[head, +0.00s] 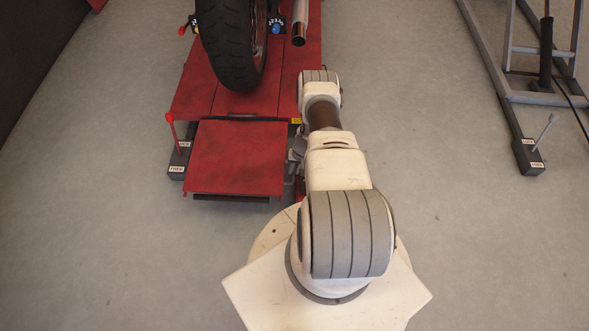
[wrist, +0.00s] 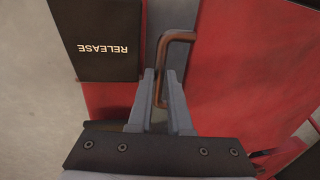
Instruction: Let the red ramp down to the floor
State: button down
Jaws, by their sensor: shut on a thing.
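The red ramp (head: 235,158) is at the near end of the red lift (head: 205,88) in the head view. A dark strip shows beneath its front edge; its exact height above the floor is hard to tell. In the wrist view, a copper-brown bent handle (wrist: 180,36) stands beside a black block marked RELEASE (wrist: 100,45). My gripper (wrist: 161,78) is shut on one leg of this handle, with a finger on either side. In the head view my arm reaches to the ramp's right side and mostly hides the gripper and handle.
A motorcycle wheel (head: 230,40) stands on the lift. A red lever (head: 171,128) rises from a base marked FREE left of the ramp. A grey lift frame (head: 500,85) with its own lever (head: 545,130) stands at right. Floor between is clear.

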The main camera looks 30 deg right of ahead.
dwell(0.8)
jog(key=shift+s+a+f+t, duration=0.15)
jog(key=shift+f+t, duration=0.15)
jog(key=shift+f, duration=0.5)
jog(key=shift+f+h, duration=0.4)
jog(key=shift+f, duration=0.25)
jog(key=c, duration=0.9)
grip_release()
jog(key=shift+o, duration=0.3)
